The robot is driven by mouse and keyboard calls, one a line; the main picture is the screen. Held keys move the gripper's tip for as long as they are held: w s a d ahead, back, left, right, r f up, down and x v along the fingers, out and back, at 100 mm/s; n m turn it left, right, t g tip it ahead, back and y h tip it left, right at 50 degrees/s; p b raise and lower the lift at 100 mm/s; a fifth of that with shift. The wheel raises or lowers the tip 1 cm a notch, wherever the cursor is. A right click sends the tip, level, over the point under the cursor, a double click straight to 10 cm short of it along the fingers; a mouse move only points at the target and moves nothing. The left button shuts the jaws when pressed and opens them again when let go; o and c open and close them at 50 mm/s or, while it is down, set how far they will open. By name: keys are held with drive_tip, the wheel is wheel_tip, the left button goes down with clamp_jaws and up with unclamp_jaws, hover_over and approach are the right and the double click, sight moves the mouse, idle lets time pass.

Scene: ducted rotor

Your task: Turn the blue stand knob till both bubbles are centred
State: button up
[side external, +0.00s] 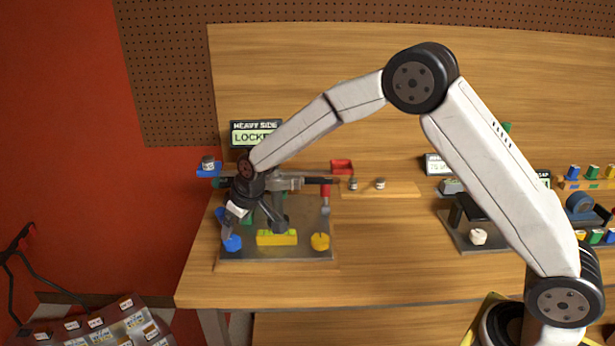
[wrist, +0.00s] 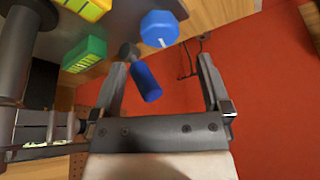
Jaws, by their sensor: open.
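The blue stand knob (side external: 232,243) sits at the front left corner of the grey stand plate (side external: 290,254). In the wrist view the knob (wrist: 160,28) is faceted, with a white mark on top. My gripper (wrist: 162,62) is open, and the knob lies beyond its fingertips, not between them. In the side view my gripper (side external: 231,226) hangs just above the knob. The yellow level (side external: 276,238) lies along the plate's front, and its end shows in the wrist view (wrist: 90,8). The green level (wrist: 85,54) is beside the knob. I cannot make out the bubbles' positions.
A blue handle (wrist: 146,82) on a dark post stands between my finger lines, near the left finger. A yellow knob (side external: 320,241) is at the plate's front right. The rotor hardware (side external: 290,183) crosses above the plate. A sign (side external: 256,133) reads "HEAVY SIDE" and "LOCKE", partly covered.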

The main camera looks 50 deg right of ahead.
drive_tip(key=shift+v, duration=1.1)
drive_tip(key=shift+s, duration=0.1)
drive_tip(key=s+d+m+g, duration=0.1)
drive_tip(key=s+d, duration=0.4)
drive_tip(key=s, duration=0.8)
drive_tip(key=s+d+m+h, duration=0.1)
drive_tip(key=s+d, duration=0.4)
drive_tip(key=s, duration=0.9)
drive_tip(key=shift+s+d+m+g, duration=0.15)
drive_tip(key=shift+s+m+g, duration=0.2)
drive_tip(key=shift+m, duration=0.35)
